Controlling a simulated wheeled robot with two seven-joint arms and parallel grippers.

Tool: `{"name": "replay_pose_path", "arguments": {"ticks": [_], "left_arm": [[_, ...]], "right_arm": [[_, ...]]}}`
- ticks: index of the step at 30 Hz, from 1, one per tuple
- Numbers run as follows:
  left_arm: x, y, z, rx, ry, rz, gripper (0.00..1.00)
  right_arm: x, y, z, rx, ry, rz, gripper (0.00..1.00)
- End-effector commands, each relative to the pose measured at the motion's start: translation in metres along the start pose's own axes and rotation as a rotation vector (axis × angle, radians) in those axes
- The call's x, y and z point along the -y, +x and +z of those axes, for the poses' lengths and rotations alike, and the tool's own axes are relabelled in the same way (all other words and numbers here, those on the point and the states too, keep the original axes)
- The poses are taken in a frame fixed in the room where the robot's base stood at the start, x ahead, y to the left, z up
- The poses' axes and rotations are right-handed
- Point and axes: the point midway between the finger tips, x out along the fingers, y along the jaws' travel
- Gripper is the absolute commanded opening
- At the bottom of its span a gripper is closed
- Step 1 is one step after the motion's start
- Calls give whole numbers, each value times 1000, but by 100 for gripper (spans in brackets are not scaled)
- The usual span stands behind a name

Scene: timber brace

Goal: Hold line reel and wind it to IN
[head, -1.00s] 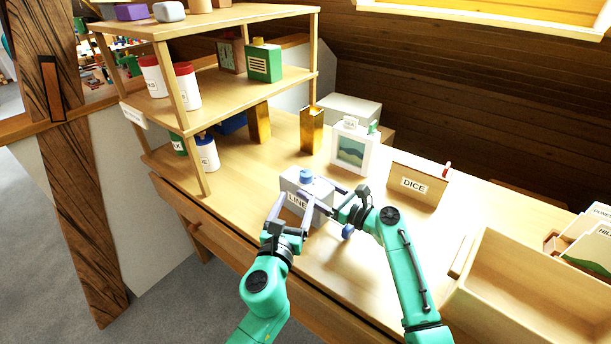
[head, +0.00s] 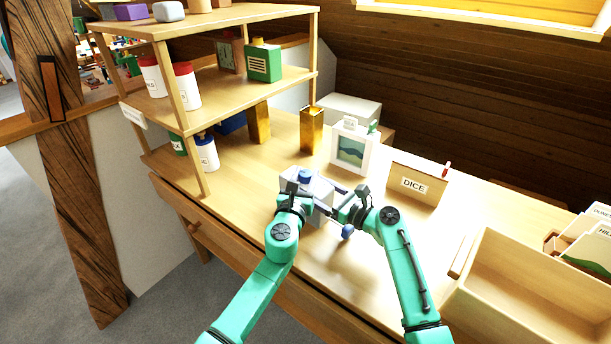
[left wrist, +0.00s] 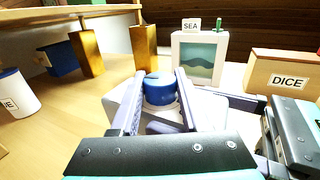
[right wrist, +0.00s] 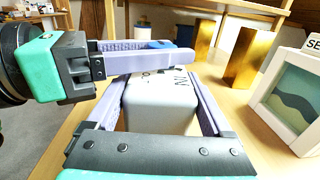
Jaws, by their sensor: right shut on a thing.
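The line reel (head: 322,205) is a pale grey box on the desk with a blue knob (head: 305,175) on top. My right gripper (head: 338,196) is shut on the reel body, one finger along each side. My left gripper (head: 303,188) is over the reel, its fingers open on either side of the knob; whether they touch it I cannot tell. My left arm hides the LINE label.
A picture frame (head: 352,150), a DICE box (head: 417,184) and a gold block (head: 311,130) stand behind. A shelf (head: 205,90) is at the left, an open wooden tray (head: 530,268) at the right.

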Motion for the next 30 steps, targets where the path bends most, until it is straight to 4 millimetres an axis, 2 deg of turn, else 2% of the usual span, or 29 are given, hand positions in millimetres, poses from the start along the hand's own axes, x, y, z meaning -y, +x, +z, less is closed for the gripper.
{"name": "replay_pose_path", "arguments": {"ticks": [10,19,20,21,22,30], "left_arm": [[-1,0,2,1,3,-127,0],[-1,0,0,-4,-2,-139,0],[-1,0,0,-4,-2,-139,56],[-1,0,0,-4,-2,-139,71],[-1,0,0,-4,-2,-139,76],[-1,0,0,-4,-1,-139,76]], "right_arm": [[0,0,-1,-2,3,0,14],[0,0,-2,-2,1,-1,14],[0,0,-2,-2,1,-1,14],[0,0,-2,-3,1,-1,14],[0,0,-2,-3,1,-1,14],[0,-1,-1,-3,1,-1,14]]}}
